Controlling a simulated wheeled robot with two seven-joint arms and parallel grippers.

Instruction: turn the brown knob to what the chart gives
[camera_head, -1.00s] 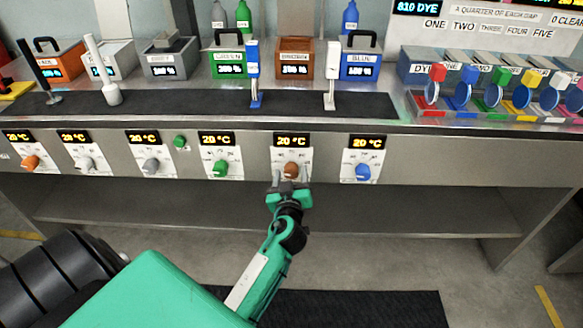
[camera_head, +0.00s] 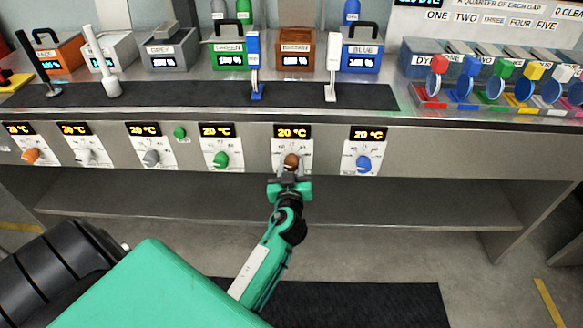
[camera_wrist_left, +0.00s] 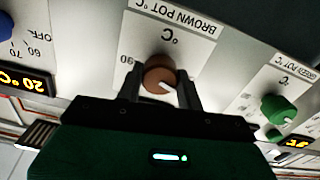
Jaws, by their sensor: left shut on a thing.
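The brown knob (camera_head: 291,161) is on the bench's front panel, under a display reading 20 °C (camera_head: 292,133). My left gripper (camera_head: 289,176) is at the knob from below. In the left wrist view the brown knob (camera_wrist_left: 160,76) sits between the two fingers of the left gripper (camera_wrist_left: 161,88), which are shut on it. A white pointer mark shows on its face. The plate reads BROWN POT °C (camera_wrist_left: 175,20); part of its dial is hidden by the gripper. The brown pot (camera_head: 295,50) stands on the bench above. My right gripper is not in view.
A green knob (camera_head: 221,159) is to the left and a blue knob (camera_head: 363,163) to the right on the same panel. A small green button (camera_head: 180,133) sits further left. A chart board (camera_head: 490,18) is at the back right, partly cut off. The lower shelf (camera_head: 400,200) is empty.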

